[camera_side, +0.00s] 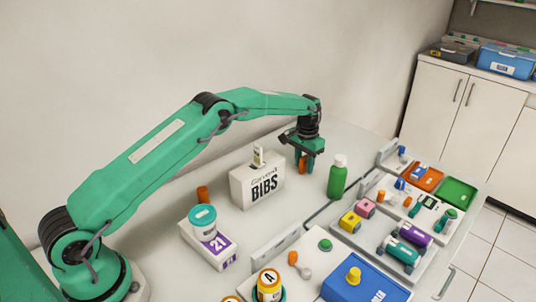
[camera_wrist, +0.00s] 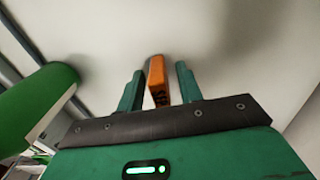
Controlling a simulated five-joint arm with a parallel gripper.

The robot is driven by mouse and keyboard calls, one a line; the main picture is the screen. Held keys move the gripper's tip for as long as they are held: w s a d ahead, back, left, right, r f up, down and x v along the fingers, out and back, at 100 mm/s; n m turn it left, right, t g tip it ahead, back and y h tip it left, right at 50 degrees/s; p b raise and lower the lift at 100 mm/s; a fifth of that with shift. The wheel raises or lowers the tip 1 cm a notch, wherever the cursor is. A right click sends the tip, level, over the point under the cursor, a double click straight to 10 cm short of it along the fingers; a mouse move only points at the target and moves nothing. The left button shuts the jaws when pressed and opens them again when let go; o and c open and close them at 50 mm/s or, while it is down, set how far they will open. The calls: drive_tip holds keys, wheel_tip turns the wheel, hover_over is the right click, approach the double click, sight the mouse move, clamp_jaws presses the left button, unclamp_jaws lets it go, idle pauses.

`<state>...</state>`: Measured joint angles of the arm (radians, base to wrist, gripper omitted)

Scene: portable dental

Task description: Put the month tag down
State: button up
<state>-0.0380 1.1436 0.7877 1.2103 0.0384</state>
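A narrow orange piece (camera_wrist: 156,78), which I take to be the month tag, stands between the two fingers of my gripper (camera_wrist: 160,88) in the wrist view. Narrow gaps show on both sides of it, so the fingers look open around it, not pressed on it. Dark marks on its near end are too small to read. In the side view the orange piece (camera_side: 302,165) shows at the fingertips of my gripper (camera_side: 306,163), which points down behind the bibs box. Whether the tag touches the counter is hard to tell.
The white bibs box (camera_side: 258,184) stands in front and left of my gripper. A green bottle (camera_side: 337,177) stands close to its right. A box marked 21 (camera_side: 222,248) carries a teal-lidded jar (camera_side: 203,221). Trays with colored items fill the right side.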

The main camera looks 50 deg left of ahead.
sight(305, 156)
idle(0.3)
wheel_tip(305, 156, up, 12)
drive_tip(key=shift+r, duration=0.2)
idle(0.6)
idle(0.5)
drive_tip(key=s+d+r+t, duration=0.2)
drive_tip(key=s+r+t, duration=0.1)
drive_tip(key=s+r, duration=1.5)
drive_tip(key=s+f+t, duration=0.1)
drive_tip(key=s+f, duration=0.2)
drive_tip(key=s, duration=0.9)
drive_tip(key=s+f+t, duration=0.1)
drive_tip(key=s+f, duration=0.2)
drive_tip(key=s, duration=0.9)
drive_tip(key=shift+s+d+f+t, duration=0.25)
drive_tip(key=shift+f+t, duration=0.05)
